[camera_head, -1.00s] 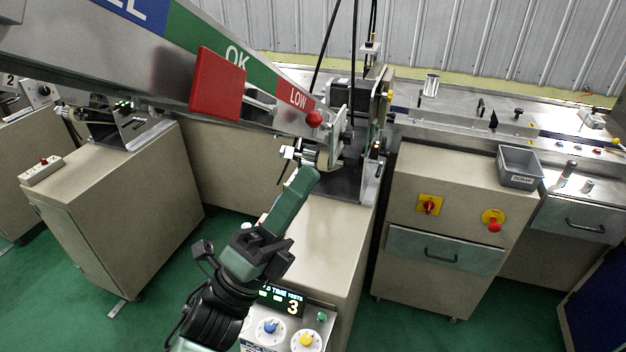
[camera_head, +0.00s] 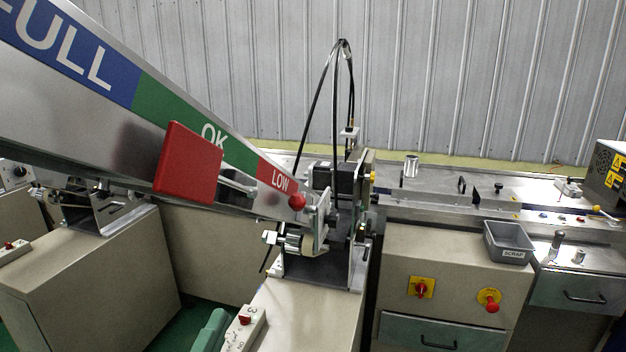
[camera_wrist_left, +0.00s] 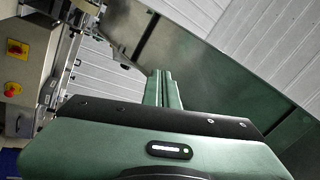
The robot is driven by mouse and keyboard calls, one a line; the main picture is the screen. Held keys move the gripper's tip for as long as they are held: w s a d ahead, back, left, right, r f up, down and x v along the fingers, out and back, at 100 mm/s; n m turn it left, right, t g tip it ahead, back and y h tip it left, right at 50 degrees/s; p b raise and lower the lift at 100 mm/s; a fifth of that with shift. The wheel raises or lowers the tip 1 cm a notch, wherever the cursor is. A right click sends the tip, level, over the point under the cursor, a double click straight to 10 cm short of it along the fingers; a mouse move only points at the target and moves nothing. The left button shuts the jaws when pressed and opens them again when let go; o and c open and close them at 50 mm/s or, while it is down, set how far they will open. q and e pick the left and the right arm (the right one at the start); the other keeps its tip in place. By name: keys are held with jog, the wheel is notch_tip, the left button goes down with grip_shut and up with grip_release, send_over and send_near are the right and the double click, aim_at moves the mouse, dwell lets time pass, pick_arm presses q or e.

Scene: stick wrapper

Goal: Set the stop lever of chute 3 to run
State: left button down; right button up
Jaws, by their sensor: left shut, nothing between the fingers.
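The chute (camera_head: 120,125) with FULL, OK and LOW bands slopes down from the upper left. A red ball knob (camera_head: 297,202) sits at its lower end beside the LOW band; it looks like the stop lever's, but no run or stop marking is readable. A small box marked 3 (camera_head: 245,325), with a red button, is below on the cabinet. My left gripper (camera_head: 218,318) shows only partly at the bottom edge, left of this box and well below the knob, touching neither. In the left wrist view its fingers (camera_wrist_left: 163,88) are together and empty. My right gripper is out of view.
A red plate (camera_head: 188,163) stands out from the chute's side. A roller mechanism (camera_head: 290,240) is under the chute's low end. To the right are a cabinet with red knobs (camera_head: 450,265), a scrap bin (camera_head: 509,242) and the conveyor bench (camera_head: 430,200).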

pick_arm(q)
jog(key=a+f+n+g+y, duration=0.45)
jog(key=f+n, duration=0.25)
jog(key=f, duration=0.5)
jog(key=s+f+n+g, duration=0.8)
jog(key=s+f+g, duration=0.5)
jog(key=s+f, duration=0.65)
notch_tip(320, 180, down, 25)
jog(key=s+g, duration=0.1)
jog(key=s, duration=0.1)
jog(key=s+a+f, duration=0.2)
jog(key=s+f, duration=0.6)
jog(key=s+a+f+g+y, duration=0.1)
jog(key=s+a+f, duration=0.1)
jog(key=s+f, duration=0.6)
jog(key=shift+s+m, duration=0.25)
jog(key=shift+m, duration=0.05)
jog(key=shift+g, duration=0.25)
